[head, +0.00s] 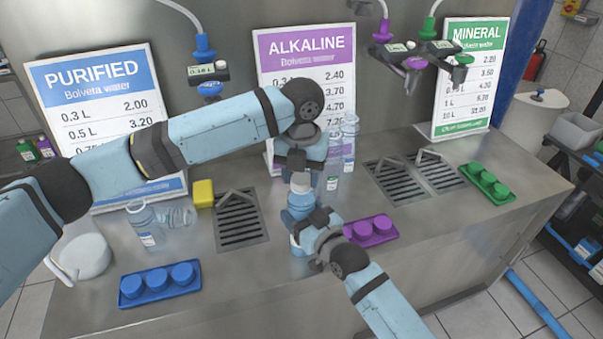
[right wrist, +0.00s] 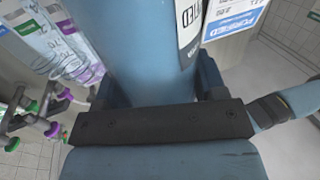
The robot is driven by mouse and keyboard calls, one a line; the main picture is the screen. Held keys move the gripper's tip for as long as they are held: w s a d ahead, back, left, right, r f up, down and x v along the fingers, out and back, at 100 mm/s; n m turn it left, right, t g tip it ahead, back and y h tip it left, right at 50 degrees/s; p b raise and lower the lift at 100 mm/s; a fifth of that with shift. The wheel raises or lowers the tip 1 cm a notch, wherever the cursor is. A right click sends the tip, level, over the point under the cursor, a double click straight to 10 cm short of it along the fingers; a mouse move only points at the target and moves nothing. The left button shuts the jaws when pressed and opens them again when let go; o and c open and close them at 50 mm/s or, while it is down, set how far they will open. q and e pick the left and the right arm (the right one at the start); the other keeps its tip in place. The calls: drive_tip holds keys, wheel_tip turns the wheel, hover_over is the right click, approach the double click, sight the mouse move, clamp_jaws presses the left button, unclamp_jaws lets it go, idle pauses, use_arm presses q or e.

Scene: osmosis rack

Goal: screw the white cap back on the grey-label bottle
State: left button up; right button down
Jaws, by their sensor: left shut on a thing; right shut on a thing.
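The blue-tinted bottle (head: 299,203) stands upright near the counter's front edge, just left of the purple tray. My right gripper (head: 306,224) is shut on its body from the front. In the right wrist view the bottle (right wrist: 145,60) fills the middle between the jaws, with part of a pale label with dark letters (right wrist: 190,25). My left gripper (head: 299,165) points down right above the bottle and is shut on the white cap (head: 300,182). The cap is in line with the bottle's top; I cannot tell whether it touches the neck or sits on its thread.
Clear bottles (head: 333,165) stand close behind the grippers; others (head: 146,226) are at left. A yellow block (head: 203,193), a drip grate (head: 241,221), a blue cap tray (head: 160,285), a purple cap tray (head: 371,231) and a green one (head: 487,184) lie on the steel counter (head: 420,230).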

use_arm(q)
drive_tip(key=m, duration=0.8)
drive_tip(key=shift+m, duration=0.3)
drive_tip(key=o, duration=0.9)
drive_tip(key=shift+r, duration=2.25)
drive_tip(key=shift+c, duration=0.4)
